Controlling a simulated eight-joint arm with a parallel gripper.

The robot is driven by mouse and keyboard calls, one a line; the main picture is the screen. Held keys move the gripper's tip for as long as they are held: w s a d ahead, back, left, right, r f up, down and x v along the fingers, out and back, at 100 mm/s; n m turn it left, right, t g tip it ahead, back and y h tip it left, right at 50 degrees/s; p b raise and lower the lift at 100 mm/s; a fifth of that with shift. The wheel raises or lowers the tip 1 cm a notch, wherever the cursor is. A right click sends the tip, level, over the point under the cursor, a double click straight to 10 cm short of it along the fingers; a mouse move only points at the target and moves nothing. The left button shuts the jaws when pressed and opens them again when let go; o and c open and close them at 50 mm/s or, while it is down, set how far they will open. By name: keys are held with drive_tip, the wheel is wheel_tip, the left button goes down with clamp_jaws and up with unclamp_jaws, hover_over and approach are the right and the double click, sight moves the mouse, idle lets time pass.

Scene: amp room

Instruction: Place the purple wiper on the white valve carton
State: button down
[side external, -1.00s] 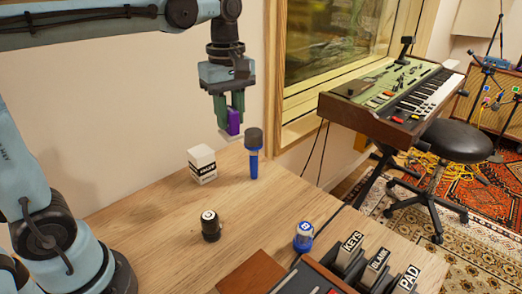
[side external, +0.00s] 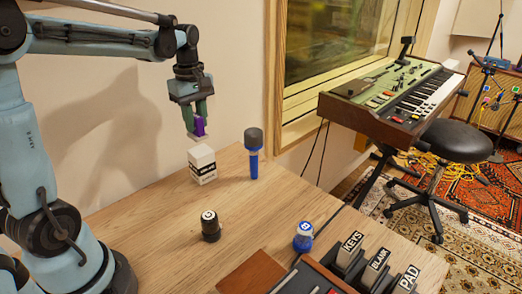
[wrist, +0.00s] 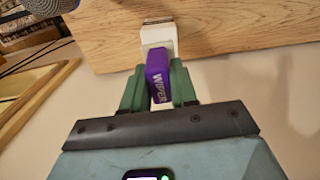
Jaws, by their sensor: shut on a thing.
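The purple wiper (side external: 200,126) is held between the green fingers of my gripper (side external: 197,121), above the table. In the wrist view my gripper (wrist: 158,90) is shut on the wiper (wrist: 158,78), whose side reads "WIPER". The white valve carton (side external: 202,166) stands upright on the wooden table, just below the held wiper in the side view, with a gap between them. In the wrist view a white block, likely the carton (wrist: 158,36), shows partly behind the wiper.
A blue-handled microphone (side external: 254,154) stands right of the carton. A black knob-like piece (side external: 210,226) and a blue-and-white one (side external: 303,237) stand nearer the front. A box with labelled switches (side external: 350,255) is at the front right. Bare wood lies between them.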

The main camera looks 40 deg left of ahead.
sight(198, 132)
drive_tip(key=shift+f, duration=1.9)
drive_tip(key=shift+f, duration=0.15)
drive_tip(key=c, duration=0.9)
unclamp_jaws()
